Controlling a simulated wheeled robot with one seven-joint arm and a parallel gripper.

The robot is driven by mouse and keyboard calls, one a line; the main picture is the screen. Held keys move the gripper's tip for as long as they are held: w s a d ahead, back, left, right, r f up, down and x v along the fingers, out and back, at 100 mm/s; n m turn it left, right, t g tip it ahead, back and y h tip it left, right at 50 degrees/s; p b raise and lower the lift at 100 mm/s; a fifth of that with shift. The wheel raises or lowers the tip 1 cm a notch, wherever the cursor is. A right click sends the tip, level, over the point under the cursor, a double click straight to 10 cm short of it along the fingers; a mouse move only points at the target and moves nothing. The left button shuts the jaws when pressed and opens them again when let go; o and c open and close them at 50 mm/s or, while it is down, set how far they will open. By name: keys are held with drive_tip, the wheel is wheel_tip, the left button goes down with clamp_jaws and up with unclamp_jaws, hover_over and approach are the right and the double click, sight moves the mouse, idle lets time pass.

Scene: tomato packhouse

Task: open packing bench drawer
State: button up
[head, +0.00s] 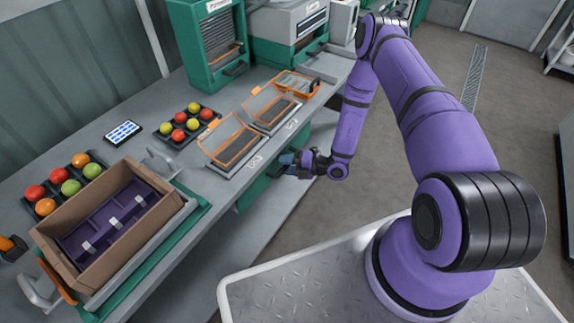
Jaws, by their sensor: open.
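The grey packing bench (222,182) runs diagonally from lower left to upper middle. A green drawer front (252,194) shows under its front edge, below the trays with orange frames. Its handle cannot be made out; my gripper covers part of that area. I cannot tell whether the drawer stands slightly out. My gripper (281,164) is at the bench's front side, just right of the green front, at about drawer height. Its jaws are open, and nothing shows between them. Whether it touches the drawer is too small to tell.
On the bench are orange-framed trays (234,149), black trays of tomatoes (203,117), a tablet (123,131) and a cardboard box (158,216) with a purple insert. Green-and-grey machines (212,42) stand at the back. The floor (415,185) right of the bench is clear.

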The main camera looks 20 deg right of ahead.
clamp_jaws()
drive_tip(key=s+d, duration=0.8)
drive_tip(key=s, duration=0.2)
drive_tip(key=s+d, duration=0.7)
drive_tip(key=s, duration=0.4)
drive_tip(key=shift+s+d, duration=0.3)
drive_tip(key=shift+d, duration=0.1)
unclamp_jaws()
